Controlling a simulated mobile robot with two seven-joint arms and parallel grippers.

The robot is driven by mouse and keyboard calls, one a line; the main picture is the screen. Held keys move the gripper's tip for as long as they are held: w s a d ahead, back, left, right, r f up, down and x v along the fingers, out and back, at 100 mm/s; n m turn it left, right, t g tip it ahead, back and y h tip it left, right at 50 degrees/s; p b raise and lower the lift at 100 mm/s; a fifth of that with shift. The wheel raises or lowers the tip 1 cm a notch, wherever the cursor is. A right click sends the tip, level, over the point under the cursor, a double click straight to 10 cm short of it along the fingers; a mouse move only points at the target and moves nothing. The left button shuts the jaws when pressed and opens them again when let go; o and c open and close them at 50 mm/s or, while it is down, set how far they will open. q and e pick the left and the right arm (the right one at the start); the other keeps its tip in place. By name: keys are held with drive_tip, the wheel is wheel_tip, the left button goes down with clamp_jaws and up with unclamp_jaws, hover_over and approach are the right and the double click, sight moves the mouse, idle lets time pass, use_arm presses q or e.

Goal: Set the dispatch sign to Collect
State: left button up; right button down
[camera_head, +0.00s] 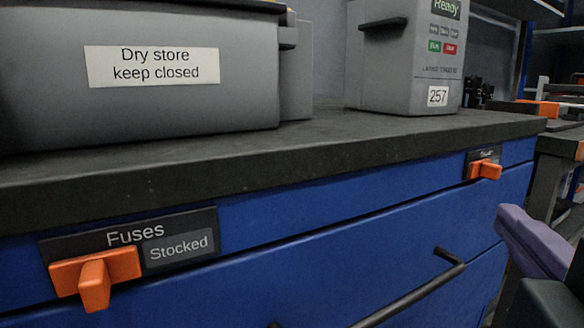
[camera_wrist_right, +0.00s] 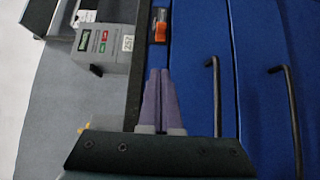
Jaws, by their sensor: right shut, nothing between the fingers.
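A small dark sign plate (camera_head: 484,156) is on the blue drawer front at the right of the head view, its text too small to read. An orange knob (camera_head: 484,170) sits on its lower part. An orange knob on a dark plate also shows at the top of the right wrist view (camera_wrist_right: 160,30), ahead of my fingertips. My right gripper (camera_head: 508,213) has purple fingers. In the right wrist view its fingers (camera_wrist_right: 159,72) are shut together and empty, apart from the knob. My left gripper is not in view.
A second sign reads Fuses, Stocked (camera_head: 180,247), with an orange knob (camera_head: 95,275). A grey box labelled Dry store (camera_head: 150,105) and a grey unit marked 257 (camera_head: 400,70) stand on the dark worktop (camera_head: 300,150). A black drawer handle (camera_head: 415,292) sticks out below.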

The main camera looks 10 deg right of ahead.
approach(483, 171)
drive_tip(key=w, duration=0.1)
drive_tip(key=w+a, duration=0.1)
drive_tip(key=w, duration=0.2)
drive_tip(key=shift+a, duration=0.25)
drive_tip(key=shift+w+d+b, duration=0.25)
drive_tip(key=shift+w+d, duration=0.05)
drive_tip(key=shift+d, duration=0.3)
drive_tip(key=shift+w+d+b, duration=0.2)
drive_tip(key=shift+w+d, duration=0.05)
drive_tip(key=shift+d, duration=0.35)
drive_tip(key=shift+w+d, duration=0.2)
drive_tip(key=shift+d, duration=0.5)
drive_tip(key=d, duration=0.1)
drive_tip(key=w+d+p, duration=0.1)
drive_tip(key=d, duration=0.1)
drive_tip(key=w+d, duration=0.1)
drive_tip(key=shift+d+r+p, duration=0.1)
drive_tip(key=shift+d+p, duration=0.2)
drive_tip(key=shift+d, duration=0.1)
